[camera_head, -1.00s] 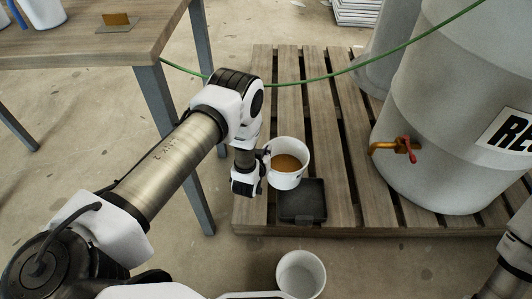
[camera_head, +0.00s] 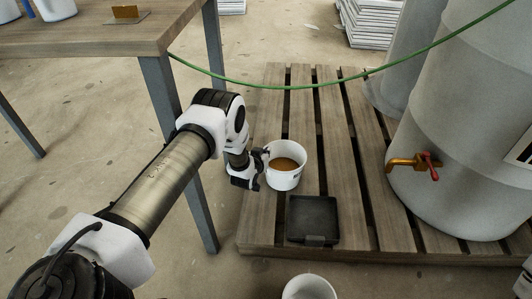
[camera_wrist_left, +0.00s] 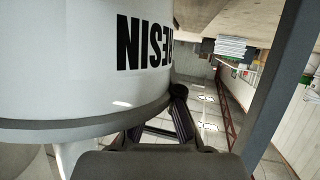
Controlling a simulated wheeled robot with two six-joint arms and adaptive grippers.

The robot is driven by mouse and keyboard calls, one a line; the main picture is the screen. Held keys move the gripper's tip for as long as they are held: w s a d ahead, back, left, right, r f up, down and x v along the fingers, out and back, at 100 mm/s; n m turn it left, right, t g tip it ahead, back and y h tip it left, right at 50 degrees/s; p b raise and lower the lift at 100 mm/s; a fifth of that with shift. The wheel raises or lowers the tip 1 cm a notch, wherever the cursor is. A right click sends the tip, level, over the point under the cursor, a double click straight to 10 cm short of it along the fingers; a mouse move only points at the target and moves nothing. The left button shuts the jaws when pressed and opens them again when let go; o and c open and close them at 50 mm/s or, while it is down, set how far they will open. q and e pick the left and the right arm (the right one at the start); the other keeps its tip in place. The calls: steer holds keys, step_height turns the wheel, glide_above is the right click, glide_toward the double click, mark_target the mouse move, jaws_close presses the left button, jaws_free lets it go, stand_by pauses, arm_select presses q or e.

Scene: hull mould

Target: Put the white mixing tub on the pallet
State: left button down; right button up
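The white mixing tub (camera_head: 283,179), with amber-brown liquid inside, is upright over the left part of the wooden pallet (camera_head: 262,215) in the head view. My left gripper (camera_head: 264,169) is at the tub's left side, shut on it. I cannot tell exactly how high its base is above the slats. In the left wrist view, which is upside down, the dark fingers (camera_wrist_left: 160,128) show at the bottom; the tub cannot be made out there. My right gripper is not in view.
A grey drum (camera_head: 455,130) with a brass tap (camera_head: 412,164) stands on the pallet's right; its RESIN lettering (camera_wrist_left: 145,43) shows inverted. A black box (camera_head: 313,217) lies on the pallet's front. A green hose (camera_head: 330,82) crosses behind. A table (camera_head: 120,40) is left; another white tub (camera_head: 309,288) is in front.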

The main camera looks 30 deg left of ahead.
arm_select(q)
steer(key=c, duration=1.3)
jaws_free()
steer(key=shift+s+r+p, duration=0.2)
steer(key=shift+r+p, duration=0.1)
steer(key=shift+p, duration=0.15)
steer(key=s+d+m+g+p, duration=0.1)
steer(key=s+d+g, duration=0.3)
steer(key=s, duration=1)
steer(key=s+d+r+m+g+h+p, duration=0.1)
steer(key=s+d+g, duration=0.4)
steer(key=s, duration=1)
steer(key=s+d+r+g+h+p, duration=0.1)
steer(key=s+d+g+p, duration=0.2)
steer(key=s, duration=1.2)
steer(key=shift+s+d+r+m+g, duration=0.1)
steer(key=shift+d+r+m+g, duration=0.1)
steer(key=shift+d+g, duration=0.25)
steer(key=shift+s+d+r+m+g, duration=0.1)
steer(key=shift+d+m+g, duration=0.15)
steer(key=shift+d, duration=0.35)
